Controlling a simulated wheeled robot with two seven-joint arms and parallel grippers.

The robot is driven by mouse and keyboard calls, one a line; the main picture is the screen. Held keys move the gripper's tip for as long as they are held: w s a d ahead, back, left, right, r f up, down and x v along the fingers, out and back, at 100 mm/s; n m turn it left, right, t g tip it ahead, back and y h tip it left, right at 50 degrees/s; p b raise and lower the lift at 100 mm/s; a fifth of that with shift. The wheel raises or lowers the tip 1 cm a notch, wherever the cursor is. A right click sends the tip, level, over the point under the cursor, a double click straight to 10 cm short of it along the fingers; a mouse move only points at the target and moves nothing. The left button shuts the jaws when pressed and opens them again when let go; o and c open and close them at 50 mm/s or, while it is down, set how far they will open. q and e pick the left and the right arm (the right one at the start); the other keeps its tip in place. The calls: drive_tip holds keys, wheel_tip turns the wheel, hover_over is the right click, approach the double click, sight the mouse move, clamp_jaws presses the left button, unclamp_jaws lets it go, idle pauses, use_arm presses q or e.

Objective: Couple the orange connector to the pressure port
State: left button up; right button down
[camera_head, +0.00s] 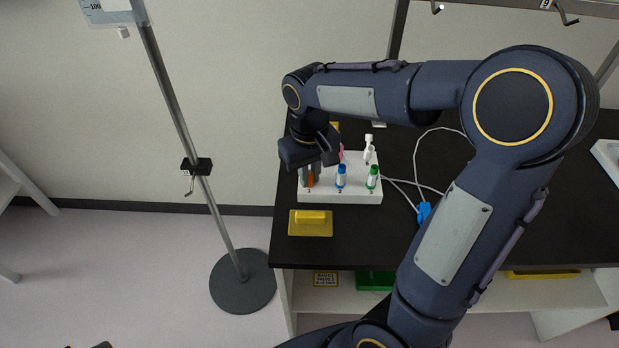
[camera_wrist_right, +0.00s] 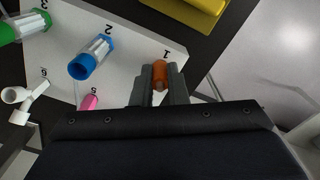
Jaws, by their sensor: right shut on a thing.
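The orange connector (camera_head: 310,180) stands at position 1 of a white numbered rack (camera_head: 348,197), at the rack's left end. My right gripper (camera_head: 309,173) has come down over it and is shut on it. In the right wrist view the orange connector (camera_wrist_right: 160,75) sits between the two fingers of the gripper (camera_wrist_right: 161,84), next to the number 1. Its lower part is hidden, so I cannot tell whether it still touches the rack. I cannot make out which thing is the pressure port. My left gripper is not in view.
Blue (camera_head: 341,177) and green (camera_head: 373,177) connectors stand at positions 2 and 3, with pink and white ones behind. A blue clip with cables (camera_head: 423,212) lies right. A pole stand (camera_head: 243,283) stands left on the floor.

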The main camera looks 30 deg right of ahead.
drive_tip(key=shift+r, duration=0.15)
drive_tip(key=shift+r+p, duration=1.45)
drive_tip(key=shift+p, duration=0.05)
drive_tip(key=shift+f, duration=0.1)
